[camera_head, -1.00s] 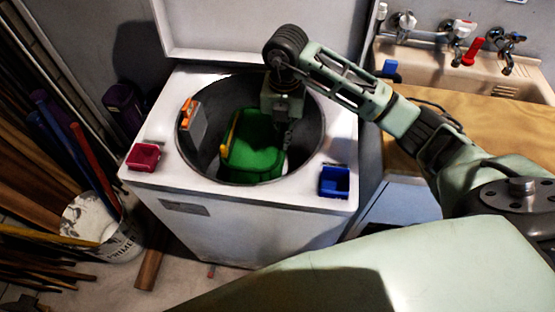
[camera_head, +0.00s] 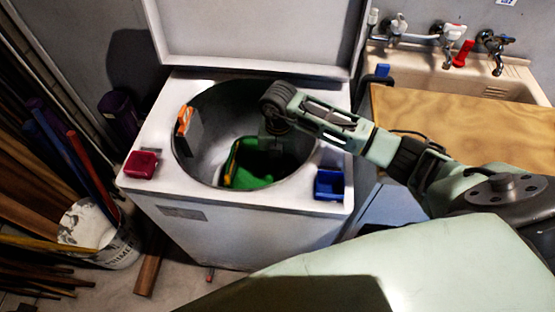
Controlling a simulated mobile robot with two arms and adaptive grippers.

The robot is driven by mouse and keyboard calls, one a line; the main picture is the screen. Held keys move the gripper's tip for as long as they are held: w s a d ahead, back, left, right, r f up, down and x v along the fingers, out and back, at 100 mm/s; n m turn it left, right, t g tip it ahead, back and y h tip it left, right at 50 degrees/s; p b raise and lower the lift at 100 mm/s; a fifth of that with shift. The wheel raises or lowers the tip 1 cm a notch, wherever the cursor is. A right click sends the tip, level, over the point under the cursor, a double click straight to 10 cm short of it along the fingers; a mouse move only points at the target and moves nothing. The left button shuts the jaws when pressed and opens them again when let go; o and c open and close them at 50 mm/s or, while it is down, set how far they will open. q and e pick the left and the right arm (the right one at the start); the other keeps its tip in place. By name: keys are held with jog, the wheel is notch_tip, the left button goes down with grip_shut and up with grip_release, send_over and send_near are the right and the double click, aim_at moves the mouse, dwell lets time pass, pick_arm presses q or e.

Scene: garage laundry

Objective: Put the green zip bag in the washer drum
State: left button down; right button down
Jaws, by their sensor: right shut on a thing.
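The green zip bag (camera_head: 248,180) is inside the round washer drum (camera_head: 212,108), low in the opening, with a yellow strip along its left edge. My right gripper (camera_head: 278,142) reaches down into the drum from the right and is shut on the bag. Its fingertips are dark and hard to make out against the drum. Part of the bag's right side is hidden in shadow and behind the gripper. The white washer (camera_head: 215,225) stands with its lid (camera_head: 250,35) raised. My left gripper is not in view.
An orange-and-grey item (camera_head: 187,125) sits at the drum's left rim. A red tray (camera_head: 142,164) and a blue tray (camera_head: 329,184) sit on the washer's front corners. A sink (camera_head: 430,72) and wooden counter (camera_head: 460,122) are at right. A bucket (camera_head: 95,235) and boards stand at left.

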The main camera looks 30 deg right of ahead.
jog(key=shift+f+b, duration=0.45)
jog(key=shift+f, duration=0.15)
jog(key=c, duration=1.9)
grip_release()
jog(key=shift+o, duration=0.2)
jog(key=shift+r, duration=0.25)
notch_tip(320, 180, up, 13)
jog(key=shift+f, duration=0.1)
